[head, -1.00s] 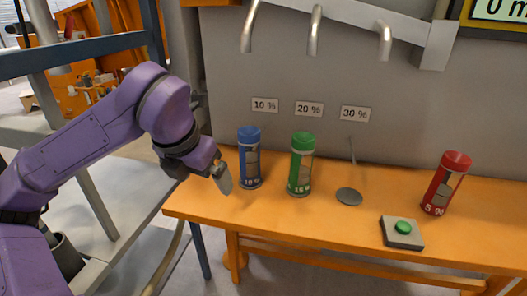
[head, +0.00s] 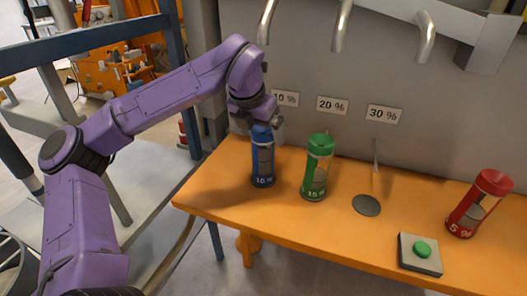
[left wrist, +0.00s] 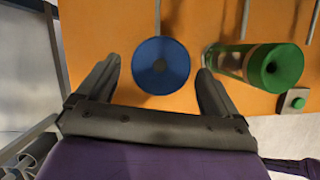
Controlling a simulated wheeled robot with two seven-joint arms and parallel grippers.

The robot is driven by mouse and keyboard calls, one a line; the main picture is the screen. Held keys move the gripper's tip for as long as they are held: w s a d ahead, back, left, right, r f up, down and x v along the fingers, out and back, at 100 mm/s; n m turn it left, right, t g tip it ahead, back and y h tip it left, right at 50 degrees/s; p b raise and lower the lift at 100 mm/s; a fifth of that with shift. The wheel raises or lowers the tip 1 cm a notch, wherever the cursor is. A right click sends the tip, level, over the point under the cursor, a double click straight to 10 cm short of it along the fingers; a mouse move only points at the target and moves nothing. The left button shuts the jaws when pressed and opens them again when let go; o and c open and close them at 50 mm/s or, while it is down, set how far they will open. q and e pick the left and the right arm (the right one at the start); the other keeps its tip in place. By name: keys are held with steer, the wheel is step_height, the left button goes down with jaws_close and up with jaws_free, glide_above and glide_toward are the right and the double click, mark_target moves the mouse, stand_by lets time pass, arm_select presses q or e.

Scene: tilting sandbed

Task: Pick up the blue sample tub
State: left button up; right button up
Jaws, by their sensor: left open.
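The blue sample tub (head: 263,160) stands upright on the orange bench, at the left of the row of tubs. My left gripper (head: 262,122) is at its top, just behind and above the lid in the head view. In the left wrist view the round blue lid (left wrist: 161,66) lies between the two spread fingers of the left gripper (left wrist: 158,80), with a gap on each side. The left gripper is open and holds nothing. My right gripper is not in view.
A green tub (head: 318,167) stands close to the right of the blue one; it also shows beside the right finger in the left wrist view (left wrist: 262,66). Further right are a grey disc (head: 366,205), a green button box (head: 420,254) and a red tub (head: 479,203). Metal spouts hang above.

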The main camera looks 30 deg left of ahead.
mark_target(263, 155)
arm_select(q)
steer(key=x, duration=0.4)
steer(key=shift+a+f, duration=0.1)
steer(key=shift+f, duration=0.2)
steer(key=shift+r, duration=0.1)
steer(key=c, duration=1.3)
